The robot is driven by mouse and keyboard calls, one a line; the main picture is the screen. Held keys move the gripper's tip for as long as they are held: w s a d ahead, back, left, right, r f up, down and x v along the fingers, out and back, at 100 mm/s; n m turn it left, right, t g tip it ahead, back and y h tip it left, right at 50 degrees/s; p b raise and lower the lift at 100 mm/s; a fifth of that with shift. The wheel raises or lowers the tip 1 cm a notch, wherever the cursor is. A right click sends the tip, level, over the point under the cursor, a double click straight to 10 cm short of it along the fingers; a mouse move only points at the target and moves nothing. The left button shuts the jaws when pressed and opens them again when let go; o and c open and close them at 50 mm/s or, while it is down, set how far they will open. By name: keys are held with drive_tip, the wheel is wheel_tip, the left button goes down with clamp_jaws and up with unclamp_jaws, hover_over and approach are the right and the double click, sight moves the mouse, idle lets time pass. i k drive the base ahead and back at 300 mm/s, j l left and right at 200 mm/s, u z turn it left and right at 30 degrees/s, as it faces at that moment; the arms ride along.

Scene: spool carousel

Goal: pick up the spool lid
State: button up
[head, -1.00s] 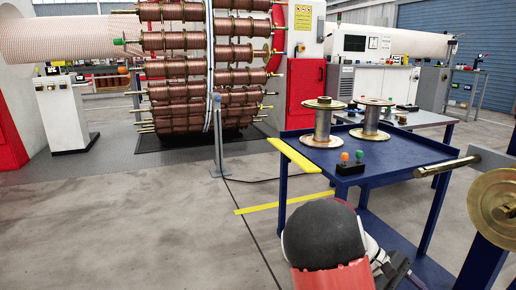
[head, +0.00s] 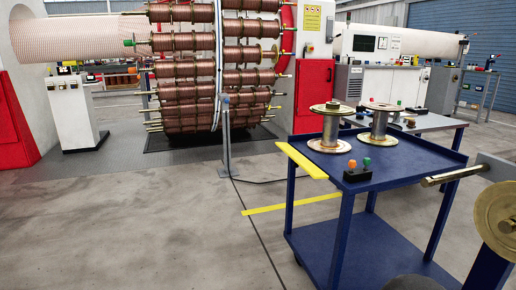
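Two empty metal spools stand upright on the blue cart (head: 410,158). The left spool (head: 331,128) has a brass-coloured round top, and the right spool (head: 379,126) has a more coppery one. A large brass-coloured disc (head: 498,218) with a raised hub is at the right edge, partly cut off by the frame, upright beside a grey bracket. I cannot tell for certain which of these round pieces is the spool lid. My gripper is not in view; only a dark rounded part of my arm shows at the bottom edge.
A small box with orange and green buttons (head: 357,171) sits on the cart's front left. A metal rod (head: 455,175) juts toward the cart from the right. A carousel of copper spools (head: 190,75) stands behind.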

sight(334, 108)
drive_tip(key=z, duration=1.95)
drive_tip(key=u, duration=1.7)
drive_tip(key=z, duration=0.45)
drive_tip(key=i+j+z, duration=0.15)
drive_tip(key=j+z, duration=0.15)
drive_tip(key=i+j+z, duration=0.25)
drive_tip(key=j, duration=0.15)
drive_tip(key=j+z, duration=0.3)
